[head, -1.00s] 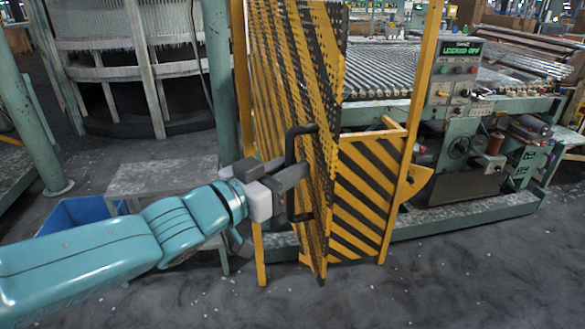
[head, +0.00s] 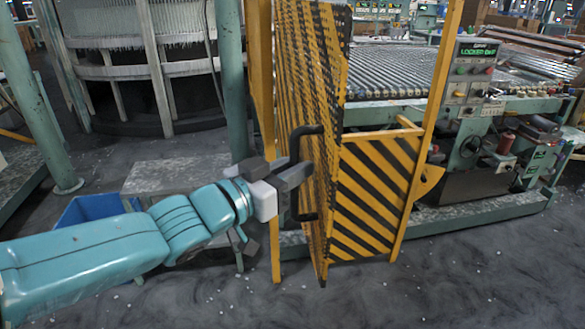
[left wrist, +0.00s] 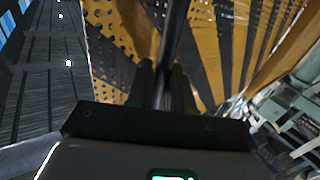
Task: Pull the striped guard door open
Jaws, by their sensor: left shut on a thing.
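The striped guard door (head: 328,110) is a yellow and black perforated panel. It stands swung out toward me, at an angle to its yellow frame (head: 433,110). A black bar handle (head: 309,130) is on its left face. My left gripper (head: 298,180) is shut on the handle, reaching it from the left. In the left wrist view the dark handle bar (left wrist: 172,45) runs between the two fingers (left wrist: 165,85), with the perforated door (left wrist: 120,50) behind. My right gripper is in neither view.
A fixed striped panel (head: 372,195) fills the lower frame to the right of the door. Behind are the roller bed (head: 400,78) and a control box (head: 470,70). A blue bin (head: 95,208) and grey bench (head: 175,175) stand left. The floor in front is clear.

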